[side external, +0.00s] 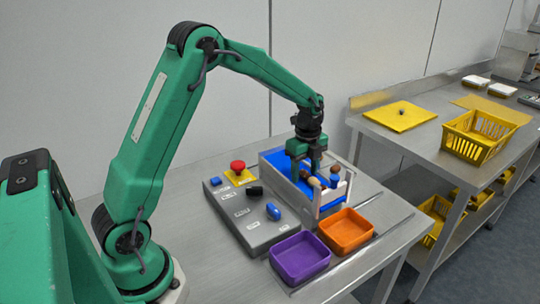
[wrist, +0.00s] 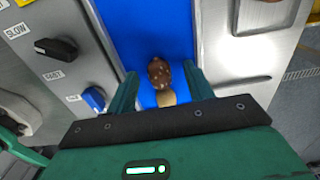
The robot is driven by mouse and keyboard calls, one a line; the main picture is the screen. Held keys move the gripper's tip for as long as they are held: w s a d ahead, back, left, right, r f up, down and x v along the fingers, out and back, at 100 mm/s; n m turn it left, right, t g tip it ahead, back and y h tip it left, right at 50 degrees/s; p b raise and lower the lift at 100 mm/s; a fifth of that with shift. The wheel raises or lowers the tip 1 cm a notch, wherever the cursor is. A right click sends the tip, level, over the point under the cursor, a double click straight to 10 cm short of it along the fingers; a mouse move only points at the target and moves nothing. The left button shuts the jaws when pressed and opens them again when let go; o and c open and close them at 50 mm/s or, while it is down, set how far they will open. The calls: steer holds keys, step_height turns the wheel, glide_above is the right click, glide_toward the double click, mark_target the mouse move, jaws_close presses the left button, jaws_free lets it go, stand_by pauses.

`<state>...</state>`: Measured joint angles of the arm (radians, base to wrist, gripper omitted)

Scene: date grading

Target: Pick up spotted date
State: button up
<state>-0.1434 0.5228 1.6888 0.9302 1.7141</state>
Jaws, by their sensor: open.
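The spotted date (wrist: 159,72) is dark brown with pale specks and lies on the blue belt (wrist: 150,30) in the wrist view. My gripper (wrist: 160,70) is open, with one green finger on each side of the date and blue showing between. A tan rounded thing (wrist: 166,98) sits just behind the date, closer to my palm; I cannot tell what it is. In the side view my gripper (side external: 306,165) points down over the belt unit. Small brown things show by its fingers there, but I cannot tell which is the spotted date.
A grey control box (side external: 243,234) with a red button (side external: 237,166) and a blue knob (side external: 273,211) stands left of the belt. A purple bin (side external: 277,267) and an orange bin (side external: 346,248) sit in front. The belt has raised metal side walls.

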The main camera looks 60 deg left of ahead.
mark_target(306, 173)
stand_by(0.4)
steer(key=c, duration=0.8)
steer(key=shift+r, duration=0.2)
steer(key=shift+c, duration=0.2)
steer(key=shift+r, duration=0.6)
steer(key=r, duration=0.1)
steer(key=d+r, duration=0.1)
steer(key=r, duration=0.1)
steer(key=shift+s+r, duration=0.1)
steer(key=shift+s, duration=0.05)
steer(key=s+d+r, duration=0.1)
steer(key=d+r, duration=0.1)
steer(key=d, duration=0.1)
steer(key=s+d+r, duration=0.1)
steer(key=d+r, duration=0.1)
steer(key=d, duration=0.1)
steer(key=s+d+r, duration=0.2)
steer(key=d, duration=0.1)
steer(key=shift+s+d+r, duration=0.1)
steer(key=shift+d+r, duration=0.05)
steer(key=shift+d, duration=0.25)
